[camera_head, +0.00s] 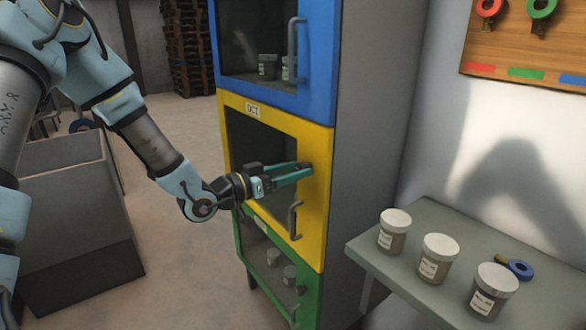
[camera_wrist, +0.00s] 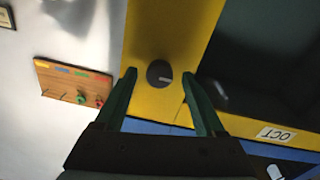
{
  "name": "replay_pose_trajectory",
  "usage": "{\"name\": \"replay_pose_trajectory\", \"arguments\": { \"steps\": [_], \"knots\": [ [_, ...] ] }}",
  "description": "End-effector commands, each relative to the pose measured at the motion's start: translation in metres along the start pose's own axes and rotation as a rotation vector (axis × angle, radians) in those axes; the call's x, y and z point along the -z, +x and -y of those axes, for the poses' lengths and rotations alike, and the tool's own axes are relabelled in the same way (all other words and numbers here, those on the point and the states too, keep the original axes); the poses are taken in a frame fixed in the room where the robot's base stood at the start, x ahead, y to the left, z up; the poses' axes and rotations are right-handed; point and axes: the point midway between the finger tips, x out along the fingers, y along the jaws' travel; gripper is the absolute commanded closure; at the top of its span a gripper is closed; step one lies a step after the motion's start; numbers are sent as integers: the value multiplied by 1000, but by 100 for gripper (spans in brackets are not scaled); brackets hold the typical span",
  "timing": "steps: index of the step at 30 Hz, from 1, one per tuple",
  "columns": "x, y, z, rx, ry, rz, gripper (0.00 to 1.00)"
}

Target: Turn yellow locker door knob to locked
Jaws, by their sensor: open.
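The yellow locker door (camera_head: 312,215), labelled OCT, is the middle door of the locker and looks closed. Its dark round knob (camera_wrist: 158,73) shows in the wrist view, with a short pale mark running sideways toward its right edge. In the head view the knob is hidden by my gripper (camera_head: 305,169). My gripper is open, and in the wrist view its green fingers (camera_wrist: 160,76) stand on either side of the knob, with visible gaps. I cannot tell how far the fingertips are from the door.
A door handle (camera_head: 295,220) sits below my gripper. The blue door (camera_head: 318,60) is above and the green door (camera_head: 308,285) below. A side table (camera_head: 425,215) at right holds white-lidded jars and a blue-ringed key (camera_head: 520,269). A wooden key board (camera_head: 530,50) hangs on the wall.

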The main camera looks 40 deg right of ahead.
Motion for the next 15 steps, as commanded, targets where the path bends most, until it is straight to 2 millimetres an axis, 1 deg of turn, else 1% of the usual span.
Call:
{"name": "replay_pose_trajectory", "arguments": {
  "steps": [6, 15],
  "knots": [
    [0, 0, 0, 0, 0, 0, 29],
    [0, 0, 0, 0, 0, 0, 62]
  ]
}}
